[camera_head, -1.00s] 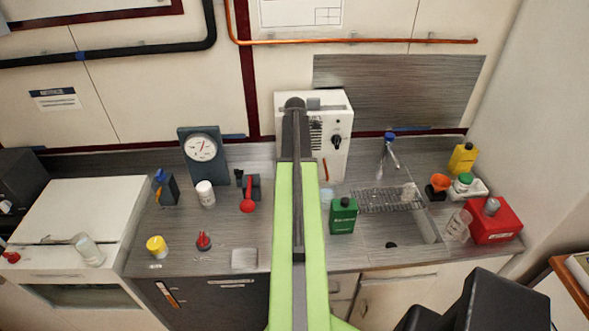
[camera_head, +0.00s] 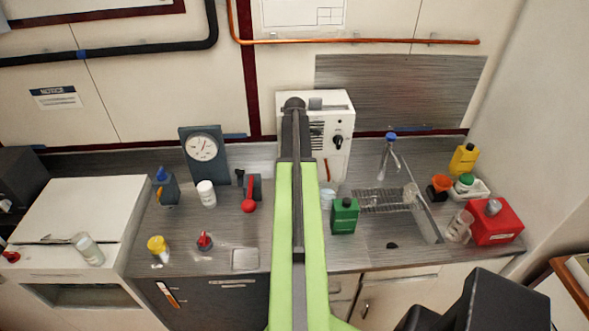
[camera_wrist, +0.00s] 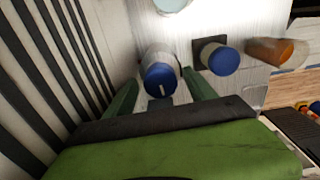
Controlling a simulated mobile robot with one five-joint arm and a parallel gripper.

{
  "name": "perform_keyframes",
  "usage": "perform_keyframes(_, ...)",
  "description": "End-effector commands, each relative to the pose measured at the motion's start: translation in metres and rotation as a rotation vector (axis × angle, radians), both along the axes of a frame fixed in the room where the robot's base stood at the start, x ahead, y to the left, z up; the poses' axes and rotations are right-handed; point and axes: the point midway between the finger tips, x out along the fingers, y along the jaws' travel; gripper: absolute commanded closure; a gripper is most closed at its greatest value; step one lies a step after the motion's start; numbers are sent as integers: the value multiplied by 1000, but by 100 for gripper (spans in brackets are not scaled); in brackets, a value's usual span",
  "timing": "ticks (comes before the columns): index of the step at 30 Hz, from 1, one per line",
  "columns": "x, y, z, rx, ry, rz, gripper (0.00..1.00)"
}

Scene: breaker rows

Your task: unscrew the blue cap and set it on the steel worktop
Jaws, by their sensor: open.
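In the wrist view a blue cap (camera_wrist: 160,79) with a pale stripe on its top sits on a whitish cylindrical body. My gripper (camera_wrist: 162,96) is open, with one green finger on each side of this cap. I cannot tell whether the fingers touch it. A second blue cap (camera_wrist: 221,60) stands to the right, outside the fingers, over a dark square base. In the head view my arm hides the area around my gripper, and I cannot make out the striped cap there. The steel worktop (camera_head: 130,235) runs along the wall.
A white machine (camera_head: 341,105) stands behind my arm in the head view. A green bottle (camera_head: 344,218) stands right of the arm, and a red-knobbed item (camera_head: 249,206) left. An orange-brown cylinder (camera_wrist: 277,52) lies right in the wrist view.

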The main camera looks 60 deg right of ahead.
Motion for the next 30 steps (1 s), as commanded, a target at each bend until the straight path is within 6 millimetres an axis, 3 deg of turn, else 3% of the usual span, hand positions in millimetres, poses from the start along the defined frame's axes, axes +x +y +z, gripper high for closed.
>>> perform_keyframes(12, -2, -3, 0, -2, -4, -866, 36)
perform_keyframes(15, -2, -2, 0, -1, -4, -997, 36)
perform_keyframes(30, -1, 2, 0, 3, -1, -1040, 36)
